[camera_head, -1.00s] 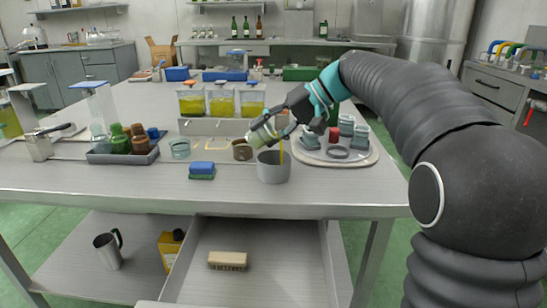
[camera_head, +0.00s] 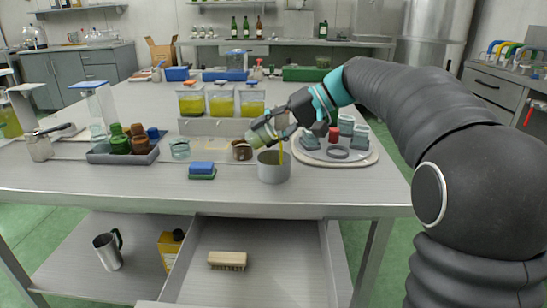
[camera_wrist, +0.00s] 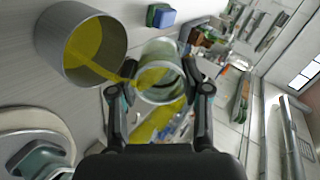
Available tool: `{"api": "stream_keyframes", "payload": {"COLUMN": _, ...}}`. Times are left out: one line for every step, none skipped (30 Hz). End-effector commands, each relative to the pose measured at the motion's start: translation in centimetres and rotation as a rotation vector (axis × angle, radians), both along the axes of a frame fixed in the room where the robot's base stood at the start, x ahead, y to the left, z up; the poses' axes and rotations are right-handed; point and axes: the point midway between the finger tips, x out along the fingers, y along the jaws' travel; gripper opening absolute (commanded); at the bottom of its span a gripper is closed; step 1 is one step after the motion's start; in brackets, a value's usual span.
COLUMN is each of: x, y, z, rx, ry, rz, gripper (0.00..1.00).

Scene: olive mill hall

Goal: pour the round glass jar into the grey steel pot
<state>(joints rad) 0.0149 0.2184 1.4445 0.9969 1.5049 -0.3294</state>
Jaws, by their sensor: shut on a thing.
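The grey steel pot (camera_head: 273,168) stands near the front edge of the table; in the wrist view the pot (camera_wrist: 62,28) has yellow liquid inside. A yellow stream runs from the jar down into the pot. My gripper (camera_head: 280,124) is shut on the jar; in the wrist view its fingers (camera_wrist: 155,85) press on both sides of it. How much liquid is left in the jar is hard to tell.
A small brown jar (camera_head: 242,150) stands close left of the pot. A round tray (camera_head: 368,154) with several small items lies to the right. A blue and green sponge (camera_head: 202,170) lies left. An open drawer (camera_head: 268,270) sits below.

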Motion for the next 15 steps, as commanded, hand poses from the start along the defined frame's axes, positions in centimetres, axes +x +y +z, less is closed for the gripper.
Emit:
{"api": "stream_keyframes", "payload": {"x": -0.01, "y": -0.03, "z": 0.01, "rx": 0.003, "ry": 0.0, "rz": 0.0, "gripper": 0.1}}
{"api": "stream_keyframes", "payload": {"x": -0.01, "y": -0.03, "z": 0.02, "rx": 0.005, "ry": -0.001, "rz": -0.001, "gripper": 0.1}}
{"api": "stream_keyframes", "payload": {"x": -0.01, "y": -0.04, "z": 0.03, "rx": 0.007, "ry": 0.0, "rz": 0.0, "gripper": 0.1}}
{"api": "stream_keyframes", "payload": {"x": -0.01, "y": -0.04, "z": 0.03, "rx": 0.01, "ry": -0.001, "rz": 0.0, "gripper": 0.1}}
{"api": "stream_keyframes", "payload": {"x": 0.0, "y": -0.04, "z": 0.04, "rx": 0.013, "ry": -0.001, "rz": -0.001, "gripper": 0.1}}
{"api": "stream_keyframes", "payload": {"x": 0.0, "y": -0.05, "z": 0.05, "rx": 0.015, "ry": 0.0, "rz": -0.001, "gripper": 0.1}}
{"api": "stream_keyframes", "payload": {"x": 0.0, "y": -0.06, "z": 0.05, "rx": 0.017, "ry": 0.0, "rz": -0.001, "gripper": 0.1}}
{"api": "stream_keyframes", "payload": {"x": 0.0, "y": -0.06, "z": 0.05, "rx": 0.02, "ry": 0.0, "rz": -0.001, "gripper": 0.1}}
{"api": "stream_keyframes", "payload": {"x": -0.01, "y": -0.06, "z": 0.07, "rx": 0.022, "ry": 0.0, "rz": -0.001, "gripper": 0.1}}
{"api": "stream_keyframes", "payload": {"x": -0.01, "y": -0.08, "z": 0.06, "rx": 0.024, "ry": -0.001, "rz": -0.001, "gripper": 0.1}}
{"api": "stream_keyframes", "payload": {"x": -0.01, "y": -0.08, "z": 0.06, "rx": 0.026, "ry": -0.002, "rz": -0.001, "gripper": 0.1}}
{"api": "stream_keyframes", "payload": {"x": -0.01, "y": -0.09, "z": 0.07, "rx": 0.028, "ry": -0.001, "rz": -0.001, "gripper": 0.1}}
{"api": "stream_keyframes", "payload": {"x": 0.0, "y": -0.1, "z": 0.07, "rx": 0.03, "ry": -0.002, "rz": -0.001, "gripper": 0.1}}
{"api": "stream_keyframes", "payload": {"x": 0.0, "y": -0.11, "z": 0.07, "rx": 0.032, "ry": -0.001, "rz": -0.001, "gripper": 0.1}}
{"api": "stream_keyframes", "payload": {"x": 0.0, "y": -0.12, "z": 0.08, "rx": 0.034, "ry": -0.002, "rz": -0.001, "gripper": 0.1}}
